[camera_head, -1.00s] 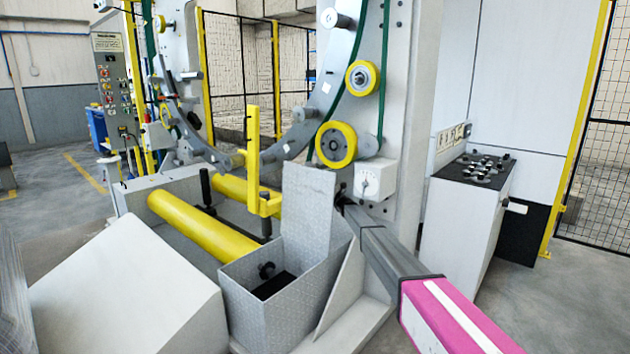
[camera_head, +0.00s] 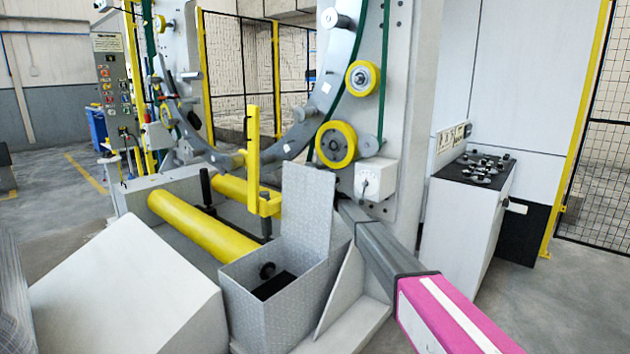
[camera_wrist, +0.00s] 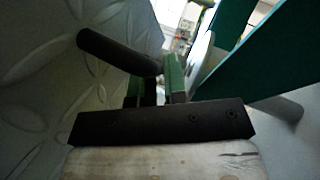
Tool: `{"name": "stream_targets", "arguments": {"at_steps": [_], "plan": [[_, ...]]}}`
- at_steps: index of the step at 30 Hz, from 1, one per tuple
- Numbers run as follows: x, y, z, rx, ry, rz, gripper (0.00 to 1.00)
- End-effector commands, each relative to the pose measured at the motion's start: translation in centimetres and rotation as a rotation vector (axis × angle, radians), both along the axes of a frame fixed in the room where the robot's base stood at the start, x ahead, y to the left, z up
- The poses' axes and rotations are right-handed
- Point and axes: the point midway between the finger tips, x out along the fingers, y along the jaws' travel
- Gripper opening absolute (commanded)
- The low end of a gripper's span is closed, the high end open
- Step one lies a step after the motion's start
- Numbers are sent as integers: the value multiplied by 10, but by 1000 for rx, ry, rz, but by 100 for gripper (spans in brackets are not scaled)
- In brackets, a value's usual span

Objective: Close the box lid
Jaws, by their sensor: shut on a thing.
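The box (camera_head: 262,317) is a grey diamond-plate bin with its top open and a dark interior. Its lid (camera_head: 307,205) stands upright along the back edge. My arm comes in from the lower right, and its far end goes behind the lid's right edge, so my gripper is hidden in the head view. In the wrist view a raised-pattern metal face, likely the lid (camera_wrist: 45,70), fills the left side. My gripper (camera_wrist: 160,85) has its greenish fingers shut on the end of a dark round bar (camera_wrist: 115,50), which looks like a handle beside that face.
Yellow rollers (camera_head: 200,227) and a yellow post (camera_head: 253,150) stand behind the box. A machine column with yellow wheels (camera_head: 336,144) rises behind my arm. A white sloped block (camera_head: 125,295) is left of the box, and a control cabinet (camera_head: 465,215) is to the right.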

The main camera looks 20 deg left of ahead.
Motion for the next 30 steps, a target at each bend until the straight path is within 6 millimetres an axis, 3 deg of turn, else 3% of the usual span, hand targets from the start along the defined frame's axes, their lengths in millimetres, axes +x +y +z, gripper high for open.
{"name": "stream_targets", "arguments": {"at_steps": [8, 17, 23, 30], "plan": [[-42, 14, 8, -43, -105, 2, 0], [-129, 50, 6, -141, -340, 5, 0], [-191, 75, -10, -213, -516, 5, 0], [-258, 102, -46, -300, -727, 5, 0]]}}
